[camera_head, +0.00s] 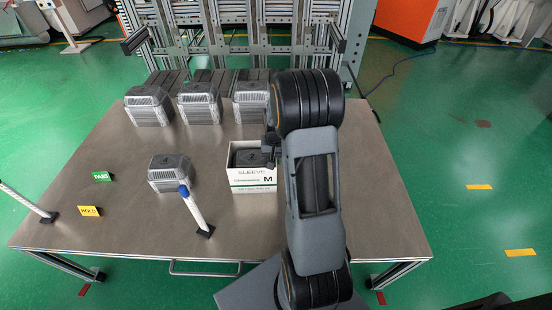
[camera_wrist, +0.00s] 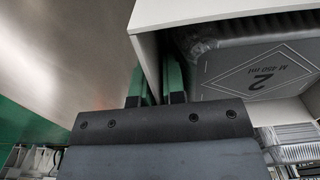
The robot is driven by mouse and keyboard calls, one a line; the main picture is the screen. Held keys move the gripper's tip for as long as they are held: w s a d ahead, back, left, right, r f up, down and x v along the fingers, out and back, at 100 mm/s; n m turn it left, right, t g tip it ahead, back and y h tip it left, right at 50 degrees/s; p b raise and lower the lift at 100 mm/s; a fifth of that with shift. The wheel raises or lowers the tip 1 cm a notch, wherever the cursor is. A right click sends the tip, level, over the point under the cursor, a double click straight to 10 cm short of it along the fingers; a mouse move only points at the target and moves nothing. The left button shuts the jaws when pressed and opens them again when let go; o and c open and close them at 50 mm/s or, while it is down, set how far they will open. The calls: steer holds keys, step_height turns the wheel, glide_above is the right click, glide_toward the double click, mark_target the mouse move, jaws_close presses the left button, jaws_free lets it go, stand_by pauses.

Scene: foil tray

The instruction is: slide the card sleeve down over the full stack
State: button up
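The white card sleeve (camera_head: 253,179), printed "SLEEVE" and "M", stands upright around a dark grey lidded stack (camera_head: 250,157) near the table's middle. The lid lies inside the sleeve's rim. My gripper (camera_wrist: 158,84) has its green fingers on either side of one sleeve wall, close against the card. In the head view my arm hides the fingertips. I cannot tell whether the sleeve's lower edge touches the table.
A single grey tray stack (camera_head: 169,173) stands left of the sleeve. Several taller stacks (camera_head: 200,104) line the table's back. A blue-tipped white post (camera_head: 195,211) stands front left of the sleeve. Green PASS (camera_head: 102,176) and yellow HOLD (camera_head: 89,211) signs are at left. The table's right side is clear.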

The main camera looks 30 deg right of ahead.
steer(key=o, duration=0.4)
steer(key=shift+c, duration=0.2)
step_height(320, 180, up, 14)
steer(key=p, duration=0.2)
steer(key=shift+p, duration=0.4)
steer(key=shift+f, duration=0.15)
steer(key=s+a+r+n+t+p, duration=0.1)
steer(key=s+a+r+n+p, duration=0.2)
steer(key=s+a+r+p, duration=0.4)
steer(key=s+a+r+n+t+p, duration=0.2)
steer(key=s+a+r+n+p, duration=0.1)
steer(key=s+a+r+p, duration=0.4)
steer(key=a+r+p, duration=0.1)
steer(key=a+r, duration=0.2)
steer(key=r, duration=0.4)
steer(key=shift+s+r+t, duration=0.3)
steer(key=shift+r, duration=0.05)
